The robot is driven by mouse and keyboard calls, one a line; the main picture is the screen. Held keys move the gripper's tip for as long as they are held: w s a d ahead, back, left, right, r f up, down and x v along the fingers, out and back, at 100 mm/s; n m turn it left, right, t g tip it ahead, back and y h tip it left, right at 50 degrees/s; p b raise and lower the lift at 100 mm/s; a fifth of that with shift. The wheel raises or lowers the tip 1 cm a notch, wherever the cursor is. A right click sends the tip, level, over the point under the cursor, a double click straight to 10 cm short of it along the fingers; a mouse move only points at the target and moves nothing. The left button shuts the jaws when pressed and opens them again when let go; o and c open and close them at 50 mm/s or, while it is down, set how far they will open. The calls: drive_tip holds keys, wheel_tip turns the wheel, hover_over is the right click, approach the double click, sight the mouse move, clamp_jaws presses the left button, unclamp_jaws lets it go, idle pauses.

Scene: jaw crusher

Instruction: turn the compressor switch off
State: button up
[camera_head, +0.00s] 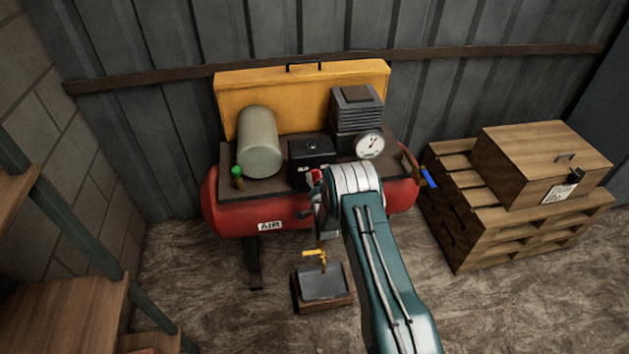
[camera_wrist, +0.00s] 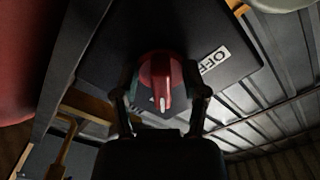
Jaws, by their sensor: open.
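The red rotary switch (camera_wrist: 161,80) sits on the face of a black switch box, which shows in the head view (camera_head: 309,155) on top of the red air compressor (camera_head: 235,215). In the wrist view an OFF label (camera_wrist: 214,60) is to the upper right of the switch. The white mark on its handle points down in that view, away from the label. My gripper (camera_wrist: 162,98) is open, with one finger on each side of the switch handle. I cannot tell whether the fingers touch it. In the head view my gripper (camera_head: 319,196) is partly hidden by my wrist.
A pressure gauge (camera_head: 369,145), a grey-green cylinder (camera_head: 259,142) and a finned block (camera_head: 356,108) stand around the switch box. A small pedestal with a yellow handle (camera_head: 315,253) is below.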

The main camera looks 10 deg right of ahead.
drive_tip(key=shift+a, duration=0.1)
clamp_jaws()
drive_tip(key=shift+n, duration=0.3)
drive_tip(key=n, duration=0.3)
drive_tip(key=shift+f+n, duration=0.15)
drive_tip(key=shift+n, duration=0.25)
drive_tip(key=n, duration=0.4)
drive_tip(key=shift+d+n, duration=0.25)
drive_tip(key=shift+n, duration=0.05)
drive_tip(key=n, duration=0.4)
drive_tip(key=shift+d, duration=0.1)
drive_tip(key=n, duration=0.4)
drive_tip(key=shift+n, duration=0.6)
